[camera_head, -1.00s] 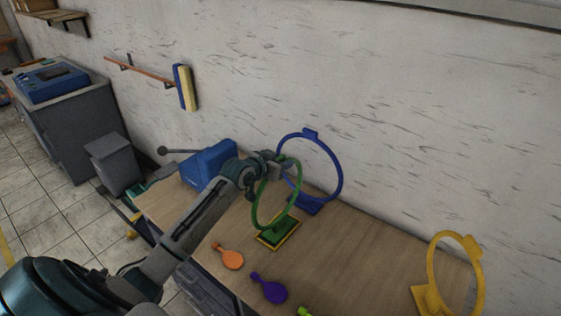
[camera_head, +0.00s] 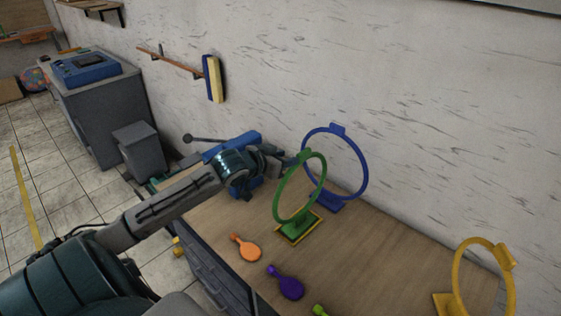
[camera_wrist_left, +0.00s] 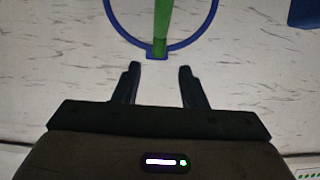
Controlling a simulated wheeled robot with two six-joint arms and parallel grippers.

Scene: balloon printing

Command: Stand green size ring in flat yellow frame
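The green size ring (camera_head: 277,203) stands upright on its base inside the flat yellow frame (camera_head: 291,243) on the wooden table. In the left wrist view the green ring (camera_wrist_left: 163,22) shows edge-on, beyond my fingertips. My left gripper (camera_head: 290,160) is beside the upper part of the ring in the head view. In the left wrist view its two fingers (camera_wrist_left: 157,80) are apart with nothing between them. How exactly the base sits against every side of the frame is too small to tell. My right gripper is not in view.
A blue ring (camera_head: 366,181) stands behind the green one, near the wall. A yellow ring (camera_head: 511,290) stands at the right. Orange (camera_head: 247,248), purple (camera_head: 289,287) and light green (camera_head: 319,310) balloon shapes lie along the front. The table (camera_head: 385,265) is bare between them and the yellow ring.

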